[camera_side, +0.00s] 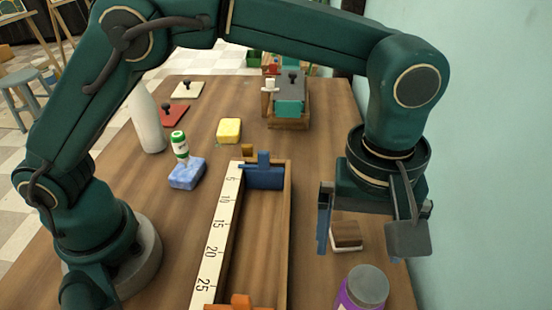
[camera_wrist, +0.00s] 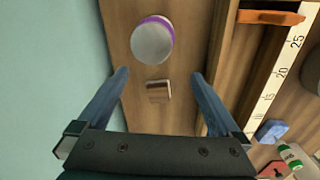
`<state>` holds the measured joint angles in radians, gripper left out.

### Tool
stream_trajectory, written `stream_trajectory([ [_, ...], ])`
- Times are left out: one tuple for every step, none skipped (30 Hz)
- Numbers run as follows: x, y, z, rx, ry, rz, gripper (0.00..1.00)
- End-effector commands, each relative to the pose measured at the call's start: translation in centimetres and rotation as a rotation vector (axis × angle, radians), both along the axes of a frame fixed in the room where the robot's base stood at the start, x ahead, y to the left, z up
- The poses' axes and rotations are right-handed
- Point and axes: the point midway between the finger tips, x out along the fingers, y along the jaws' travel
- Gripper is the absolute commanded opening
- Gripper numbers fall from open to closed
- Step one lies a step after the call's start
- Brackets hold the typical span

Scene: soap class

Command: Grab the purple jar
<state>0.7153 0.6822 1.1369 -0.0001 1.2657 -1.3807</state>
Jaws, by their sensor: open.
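The purple jar (camera_side: 362,289) stands at the bottom edge of the side view, with a grey lid and a purple body. In the wrist view the jar (camera_wrist: 153,40) shows from above, mostly its round grey lid, upright and beyond the fingertips. My gripper (camera_side: 350,222) hangs above the table behind the jar, with its fingers spread. In the wrist view my gripper (camera_wrist: 158,74) is open and empty, its two blue fingers apart. The jar is not between the fingers.
A small wood-and-white block (camera_side: 346,236) sits below my gripper. A wooden trough (camera_side: 288,215) with a ruler (camera_side: 215,235), a blue slider (camera_side: 264,177) and an orange slider (camera_side: 240,303) lies to the left. A wall (camera_side: 480,150) runs along the right.

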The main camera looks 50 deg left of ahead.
Motion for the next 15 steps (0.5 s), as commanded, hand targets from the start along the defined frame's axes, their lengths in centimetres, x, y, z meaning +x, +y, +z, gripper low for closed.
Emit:
stream_trajectory([
  [-0.4,-1.0,-1.1,0.012,0.014,-0.006,1.0],
  [-0.6,-1.4,-1.5,0.016,0.02,-0.005,1.0],
  [-0.9,-1.9,-2.1,0.021,0.027,-0.003,1.0],
  [-1.0,-2.2,-2.5,0.025,0.03,-0.003,1.0],
  [-1.2,-2.5,-2.8,0.028,0.034,-0.002,1.0],
  [-1.4,-2.8,-3.1,0.032,0.037,0.0,1.0],
  [-1.5,-3.0,-3.3,0.035,0.04,0.0,1.0],
  [-1.5,-3.1,-3.5,0.036,0.041,0.001,1.0],
  [-1.6,-3.2,-3.7,0.037,0.043,-0.001,1.0],
  [-1.7,-3.3,-3.9,0.038,0.044,-0.006,1.0],
  [-1.7,-3.3,-4.1,0.04,0.045,-0.008,1.0],
  [-1.7,-3.3,-4.4,0.04,0.045,-0.01,1.0],
  [-1.7,-3.3,-4.7,0.041,0.045,-0.01,1.0],
  [-1.7,-3.3,-5.1,0.042,0.046,-0.01,1.0],
  [-1.7,-3.3,-5.6,0.041,0.045,-0.01,1.0],
])
